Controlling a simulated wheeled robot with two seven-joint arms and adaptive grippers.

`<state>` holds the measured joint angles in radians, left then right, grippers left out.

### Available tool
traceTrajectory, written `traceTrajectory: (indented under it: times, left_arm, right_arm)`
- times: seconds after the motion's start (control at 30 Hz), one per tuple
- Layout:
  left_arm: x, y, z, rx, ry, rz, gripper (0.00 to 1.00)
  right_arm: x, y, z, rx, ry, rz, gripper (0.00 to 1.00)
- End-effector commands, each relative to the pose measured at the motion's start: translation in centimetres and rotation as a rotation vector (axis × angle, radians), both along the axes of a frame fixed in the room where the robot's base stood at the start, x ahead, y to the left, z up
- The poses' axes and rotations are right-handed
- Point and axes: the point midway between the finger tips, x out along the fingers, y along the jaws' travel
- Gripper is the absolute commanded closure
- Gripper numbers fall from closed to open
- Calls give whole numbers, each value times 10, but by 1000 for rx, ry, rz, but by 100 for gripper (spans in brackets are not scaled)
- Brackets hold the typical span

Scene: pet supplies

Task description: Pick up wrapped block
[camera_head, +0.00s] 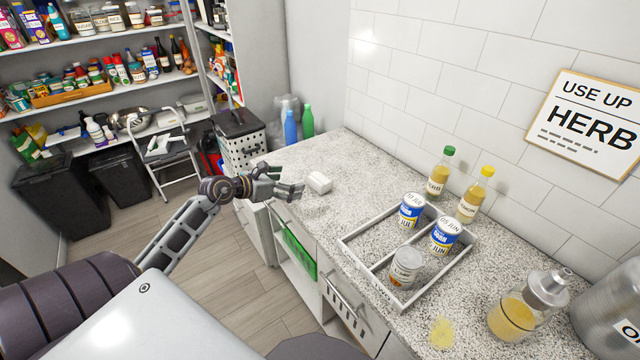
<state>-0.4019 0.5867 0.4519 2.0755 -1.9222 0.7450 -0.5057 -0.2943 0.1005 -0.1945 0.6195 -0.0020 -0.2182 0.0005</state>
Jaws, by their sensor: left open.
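The wrapped block (319,182) is a small white block lying on the speckled countertop (330,215), close to its front edge. My left gripper (298,180) is just to the left of the block, with its fingers spread and pointing toward it. The gripper is open and holds nothing. Whether a fingertip touches the block I cannot tell. My right gripper is not in the view.
Right of the block, a divided tray (352,243) holds several cans. Two bottles (440,172) stand behind it against the tiled wall. A glass jar (513,318) and a yellow spill (442,333) are at the front right. Blue and green bottles (307,120) stand at the far end.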

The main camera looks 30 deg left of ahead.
Motion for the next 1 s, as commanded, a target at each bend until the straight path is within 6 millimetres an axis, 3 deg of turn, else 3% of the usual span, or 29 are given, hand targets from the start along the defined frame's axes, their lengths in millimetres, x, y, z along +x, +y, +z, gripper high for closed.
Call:
traceTrajectory:
  times: [0.57, 1.0]
  left_arm:
    - [2, -1, -1, 27, -9, -13, 5]
    - [29, -9, -12, 26, -9, -12, 5]
  right_arm:
    - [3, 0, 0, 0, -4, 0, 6]
    - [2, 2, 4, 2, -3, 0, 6]
